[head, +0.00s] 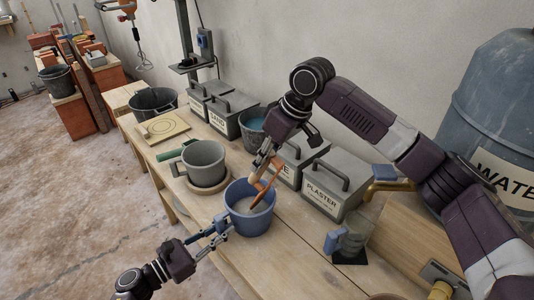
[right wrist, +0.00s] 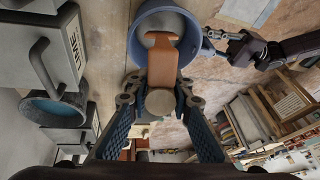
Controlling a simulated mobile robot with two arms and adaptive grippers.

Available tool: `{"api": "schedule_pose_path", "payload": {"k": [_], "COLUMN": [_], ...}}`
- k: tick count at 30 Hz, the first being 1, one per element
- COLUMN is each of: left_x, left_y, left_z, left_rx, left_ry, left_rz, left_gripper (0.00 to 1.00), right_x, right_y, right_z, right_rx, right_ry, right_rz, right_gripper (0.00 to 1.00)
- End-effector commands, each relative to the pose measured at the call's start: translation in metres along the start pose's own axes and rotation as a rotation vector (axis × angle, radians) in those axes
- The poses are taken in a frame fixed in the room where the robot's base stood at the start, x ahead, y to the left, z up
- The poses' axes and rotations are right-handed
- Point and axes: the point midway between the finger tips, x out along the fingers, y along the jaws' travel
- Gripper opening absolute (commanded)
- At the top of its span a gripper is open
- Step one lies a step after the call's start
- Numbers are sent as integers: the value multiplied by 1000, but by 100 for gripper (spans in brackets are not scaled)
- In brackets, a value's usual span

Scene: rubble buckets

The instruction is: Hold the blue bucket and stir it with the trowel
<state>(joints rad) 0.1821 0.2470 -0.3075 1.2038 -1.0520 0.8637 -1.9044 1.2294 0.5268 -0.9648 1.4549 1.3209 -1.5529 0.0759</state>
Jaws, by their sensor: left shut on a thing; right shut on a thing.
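The blue bucket (head: 252,226) stands upright on the wooden table and holds pale grey material. My left gripper (head: 222,231) is shut on the bucket's left side near the rim; it also shows beside the bucket in the right wrist view (right wrist: 210,40). My right gripper (head: 260,168) is above the bucket, shut on the trowel (head: 259,197). The trowel tilts down into the bucket, and its tip is near or in the material; I cannot tell how deep. In the right wrist view the orange-brown trowel (right wrist: 162,66) reaches over the bucket's opening (right wrist: 134,45).
A grey mug-like pot (head: 205,160) on a round board stands left of the bucket. Grey labelled boxes, including plaster (head: 322,192) and sand (head: 222,122), line the wall. Another bucket (head: 251,128) with blue liquid is behind. A water barrel (head: 500,110) stands right.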

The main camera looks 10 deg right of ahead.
Motion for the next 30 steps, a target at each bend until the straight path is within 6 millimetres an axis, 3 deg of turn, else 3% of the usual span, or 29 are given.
{"api": "schedule_pose_path", "payload": {"k": [15, 30], "left_x": [0, 0], "left_y": [0, 0], "left_z": [0, 0], "left_rx": [0, 0], "left_ry": [0, 0], "left_rz": [-1, -1], "left_gripper": [0, 0], "right_x": [48, 58], "right_y": [0, 0], "right_z": [0, 0], "right_rx": [0, -1], "right_ry": [1, 2], "right_rz": [-2, -1], "right_gripper": [0, 0]}}
